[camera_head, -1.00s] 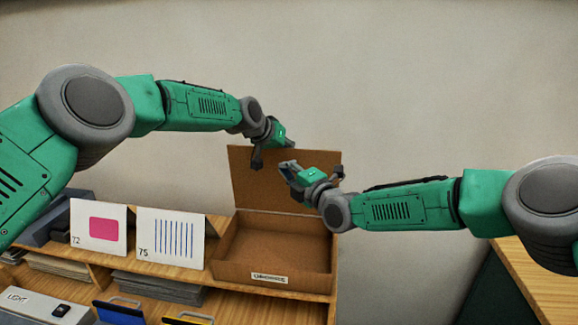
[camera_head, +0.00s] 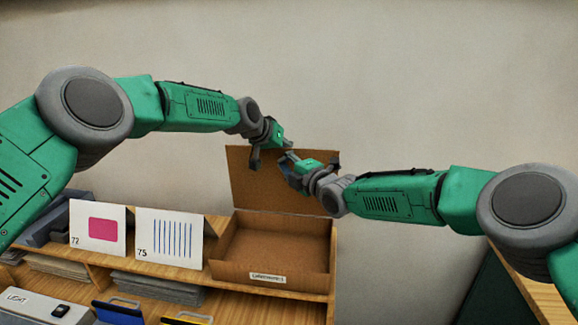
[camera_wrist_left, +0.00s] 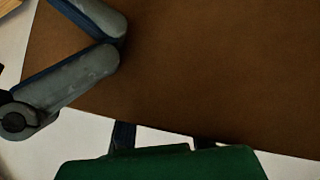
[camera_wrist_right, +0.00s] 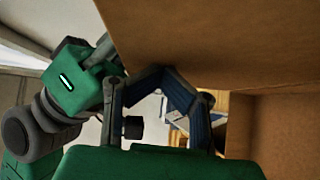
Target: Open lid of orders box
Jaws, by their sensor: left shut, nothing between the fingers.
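The orders box is a brown cardboard box (camera_head: 276,244) with a label on its front, on the wooden shelf unit in the head view. Its lid (camera_head: 265,192) stands raised at the back, and the empty inside shows. My left gripper (camera_head: 270,153) is at the lid's upper left edge; its fingertips are hidden behind the lid in the left wrist view. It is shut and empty. My right gripper (camera_head: 288,166) is in front of the lid's upper part. Its fingertips meet in the left wrist view (camera_wrist_left: 121,42), with the lid behind them. Contact with the lid cannot be told.
Cards 72 (camera_head: 97,228) and 75 (camera_head: 170,238) stand left of the box. Paper stacks (camera_head: 158,288), a light switch box (camera_head: 40,305) and blue and yellow handled items sit lower left. A wooden table edge (camera_head: 525,290) is at the right. The wall behind is bare.

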